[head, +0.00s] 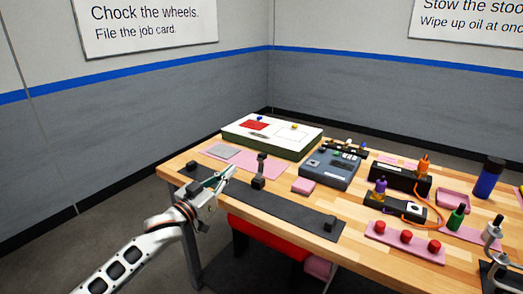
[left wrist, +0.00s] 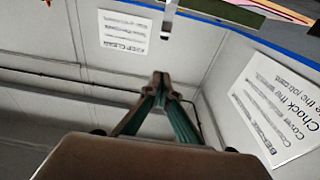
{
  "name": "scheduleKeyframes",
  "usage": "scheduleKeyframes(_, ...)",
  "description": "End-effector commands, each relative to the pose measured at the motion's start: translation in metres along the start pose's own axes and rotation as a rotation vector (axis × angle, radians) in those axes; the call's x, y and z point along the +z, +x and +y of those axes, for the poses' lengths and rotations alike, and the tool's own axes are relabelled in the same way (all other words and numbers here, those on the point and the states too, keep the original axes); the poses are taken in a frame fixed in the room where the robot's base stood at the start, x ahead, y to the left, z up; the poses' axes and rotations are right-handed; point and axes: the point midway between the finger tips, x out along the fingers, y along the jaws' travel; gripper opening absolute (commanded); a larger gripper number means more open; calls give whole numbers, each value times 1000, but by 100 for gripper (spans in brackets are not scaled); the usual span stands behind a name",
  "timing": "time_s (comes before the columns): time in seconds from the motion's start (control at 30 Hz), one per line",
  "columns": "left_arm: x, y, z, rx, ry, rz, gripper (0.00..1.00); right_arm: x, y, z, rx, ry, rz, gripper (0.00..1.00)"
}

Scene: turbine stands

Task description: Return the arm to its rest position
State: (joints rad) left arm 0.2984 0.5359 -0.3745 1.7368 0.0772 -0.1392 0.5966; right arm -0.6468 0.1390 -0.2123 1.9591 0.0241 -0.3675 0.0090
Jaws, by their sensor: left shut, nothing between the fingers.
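My left arm (head: 130,262) comes in from the lower left in the head view. Its gripper (head: 226,174) is above the near left part of the wooden workbench (head: 275,197). The fingers are shut and empty, pointing up and to the right. In the left wrist view the fingertips (left wrist: 160,78) meet, with wall and signs behind them. In the head view the gripper appears just left of a small dark upright fixture (head: 259,173) on the black mat; I cannot tell the gap between them. My right gripper is not in view.
A white-topped case (head: 262,143) and a grey-blue box (head: 330,168) stand at the back of the bench. Red knobs (head: 406,237), a green bottle (head: 456,217) and a blue cylinder (head: 488,178) are at the right. A black mat (head: 300,215) runs along the front edge. Floor is open at left.

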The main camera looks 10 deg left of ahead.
Motion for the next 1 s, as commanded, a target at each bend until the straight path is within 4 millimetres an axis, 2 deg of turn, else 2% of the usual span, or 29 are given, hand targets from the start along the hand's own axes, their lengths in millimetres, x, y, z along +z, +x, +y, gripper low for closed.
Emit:
scheduleKeyframes(0.07, 5, -3, 2, 0, -1, -7, 0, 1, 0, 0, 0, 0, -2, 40)
scheduleKeyframes(0.13, 21, -10, 9, -3, -3, -28, 0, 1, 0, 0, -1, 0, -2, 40)
scheduleKeyframes(0.17, 30, -14, 13, -4, -2, -41, 0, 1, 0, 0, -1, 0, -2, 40)
scheduleKeyframes(0.27, 74, -40, 31, -14, 1, -107, 0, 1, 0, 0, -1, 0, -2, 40)
scheduleKeyframes(0.37, 127, -79, 55, -26, 9, -193, 0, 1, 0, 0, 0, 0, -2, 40)
scheduleKeyframes(0.5, 192, -141, 89, -42, 28, -321, 0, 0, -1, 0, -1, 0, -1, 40)
scheduleKeyframes(0.57, 217, -172, 103, -49, 36, -381, 0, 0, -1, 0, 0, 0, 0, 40)
scheduleKeyframes(0.7, 264, -245, 135, -60, 62, -519, 0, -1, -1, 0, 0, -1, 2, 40)
scheduleKeyframes(0.8, 287, -291, 154, -63, 79, -605, 0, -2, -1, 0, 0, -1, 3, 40)
scheduleKeyframes(0.9, 301, -326, 166, -64, 94, -669, 0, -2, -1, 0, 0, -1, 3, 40)
scheduleKeyframes(1.0, 308, -346, 173, -63, 104, -707, 0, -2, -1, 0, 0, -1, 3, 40)
